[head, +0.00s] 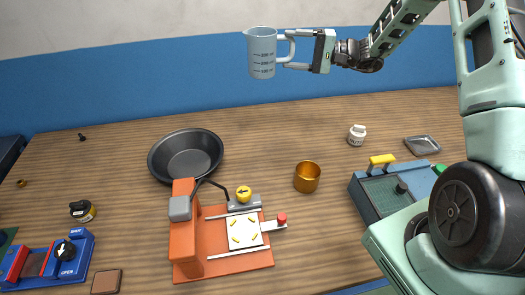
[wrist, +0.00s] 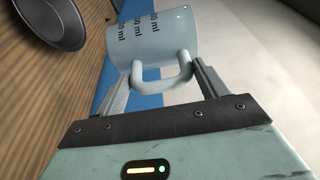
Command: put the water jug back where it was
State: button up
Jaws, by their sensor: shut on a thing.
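The water jug (head: 262,54) is a pale blue measuring jug with dark volume marks and a handle on its right. It is upright in the air, high above the back of the table in the head view. My gripper (head: 299,50) is shut on the jug's handle. In the wrist view the jug (wrist: 158,40) shows beyond my gripper (wrist: 163,78), with the handle between the two fingers. The inside of the jug is not visible, so I cannot tell whether it holds water.
The wooden table (head: 290,128) is clear at the back centre. A black pan (head: 185,153), an orange device (head: 187,240), a gold cup (head: 307,177), a white bottle (head: 356,135), a metal tray (head: 422,145) and a green-grey box (head: 393,192) stand on it. A blue-and-red device (head: 45,262) is at front left.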

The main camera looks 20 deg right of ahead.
jog(key=shift+f+b, duration=9.95)
jog(key=shift+f, duration=5.75)
jog(key=shift+f, duration=0.2)
jog(key=o, duration=1.3)
jog(key=shift+c, duration=0.2)
jog(key=shift+r, duration=0.2)
jog(key=b+v, duration=0.2)
jog(key=v, duration=1)
jog(key=shift+b, duration=0.3)
jog(key=shift+w+r, duration=0.1)
